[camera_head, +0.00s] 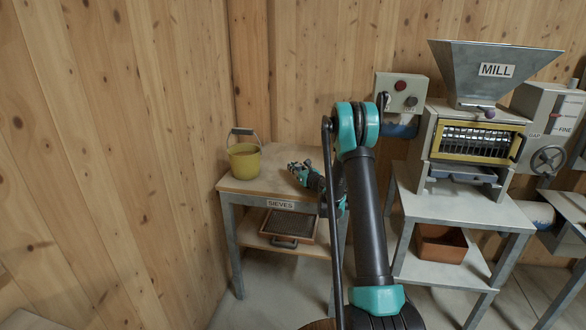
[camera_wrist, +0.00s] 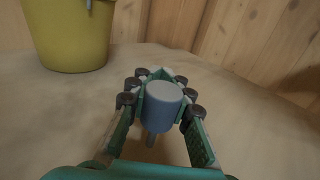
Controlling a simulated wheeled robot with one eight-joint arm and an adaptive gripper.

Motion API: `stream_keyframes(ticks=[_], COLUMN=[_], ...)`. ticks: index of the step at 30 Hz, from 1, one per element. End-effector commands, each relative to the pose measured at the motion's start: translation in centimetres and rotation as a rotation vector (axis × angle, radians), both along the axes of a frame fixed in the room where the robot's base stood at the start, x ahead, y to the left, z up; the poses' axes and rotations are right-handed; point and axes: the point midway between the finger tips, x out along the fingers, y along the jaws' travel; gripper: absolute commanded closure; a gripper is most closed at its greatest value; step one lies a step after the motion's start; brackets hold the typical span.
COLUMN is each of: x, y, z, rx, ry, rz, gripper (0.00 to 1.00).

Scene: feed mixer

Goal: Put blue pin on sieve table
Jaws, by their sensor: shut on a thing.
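The blue pin (camera_wrist: 164,98) is a grey-blue round-headed piece with a thin shank below it, between my fingers in the wrist view. My gripper (camera_wrist: 161,92) is shut on it, fingers on both sides of the head. In the head view my gripper (camera_head: 298,170) is over the top of the sieve table (camera_head: 262,187), right of the yellow bucket; the pin is too small to make out there. The table has a wooden top and a "SIEVES" label. I cannot tell whether the pin touches the tabletop.
The yellow bucket (camera_head: 244,161) stands at the table's back left and shows in the wrist view (camera_wrist: 70,35). A framed sieve (camera_head: 289,226) lies on the lower shelf. The mill (camera_head: 470,140) stands on its stand at right. The tabletop's front left is clear.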

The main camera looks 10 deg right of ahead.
Motion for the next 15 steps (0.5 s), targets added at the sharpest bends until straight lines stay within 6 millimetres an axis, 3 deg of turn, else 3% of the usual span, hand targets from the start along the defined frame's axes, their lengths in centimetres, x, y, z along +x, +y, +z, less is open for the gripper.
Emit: stream_keyframes(ticks=[11, 12, 15], x=[-0.02, -0.02, -0.02], y=[0.0, 0.0, 0.0], z=[-0.72, -0.77, -0.74], rx=[0.0, 0.0, 0.0], ry=[0.0, 0.0, 0.0], rz=[0.0, 0.0, 0.0], gripper=[1.0, 0.81, 0.69])
